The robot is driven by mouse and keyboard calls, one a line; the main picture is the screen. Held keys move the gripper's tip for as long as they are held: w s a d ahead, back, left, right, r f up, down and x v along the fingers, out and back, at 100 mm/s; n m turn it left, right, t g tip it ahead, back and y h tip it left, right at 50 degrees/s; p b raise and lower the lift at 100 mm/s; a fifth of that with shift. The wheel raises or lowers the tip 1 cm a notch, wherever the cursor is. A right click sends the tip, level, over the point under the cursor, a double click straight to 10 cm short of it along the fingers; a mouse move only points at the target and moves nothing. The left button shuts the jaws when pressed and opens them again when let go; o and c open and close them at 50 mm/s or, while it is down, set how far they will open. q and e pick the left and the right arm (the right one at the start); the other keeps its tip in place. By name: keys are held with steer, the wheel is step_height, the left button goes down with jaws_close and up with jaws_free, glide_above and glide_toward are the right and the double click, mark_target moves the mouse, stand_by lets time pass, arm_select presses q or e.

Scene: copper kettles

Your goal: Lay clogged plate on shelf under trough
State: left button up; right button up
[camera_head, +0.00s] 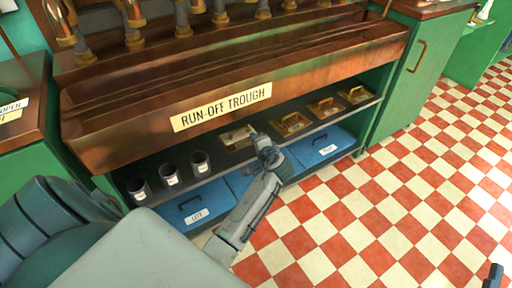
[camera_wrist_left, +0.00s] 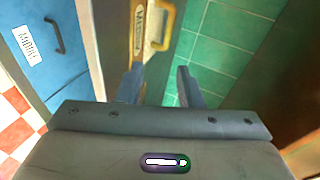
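A brass-toned plate (camera_head: 238,137) with a small handle lies on the dark shelf (camera_head: 225,164) under the run-off trough (camera_head: 300,62). Its label and yellow handle show in the left wrist view (camera_wrist_left: 160,28). My left gripper (camera_head: 266,150) reaches in at the shelf's front, just right of this plate. Its fingers (camera_wrist_left: 160,87) stand apart, with part of the plate and green tiles visible beyond the gap; I see nothing clamped. I cannot read whether the plate is clogged. A dark part at the lower right corner may be my right gripper (camera_head: 493,276); its fingers are not clear.
Several more brass plates with handles, such as one nearby (camera_head: 292,124), line the shelf's right part. Dark mugs (camera_head: 170,174) stand at its left. Blue drawers (camera_head: 322,146) sit beneath. A green cabinet (camera_head: 405,85) stands right; the checkered floor (camera_head: 370,215) is clear.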

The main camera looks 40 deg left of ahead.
arm_select(q)
steer(key=s+d+r+t+h, duration=0.8)
steer(key=s+d+t+h, duration=0.1)
steer(key=d, duration=0.2)
steer(key=s+d+r+n+t+h, duration=0.2)
steer(key=s+r+t, duration=0.1)
steer(key=s+r, duration=0.3)
steer(key=s+d+r+n+t+h, duration=0.2)
steer(key=s+r, duration=0.4)
steer(key=r, duration=0.3)
steer(key=shift+s+n+t, duration=0.2)
steer(key=shift+n+t, duration=0.1)
steer(key=shift+t, duration=0.5)
steer(key=shift+a, duration=0.1)
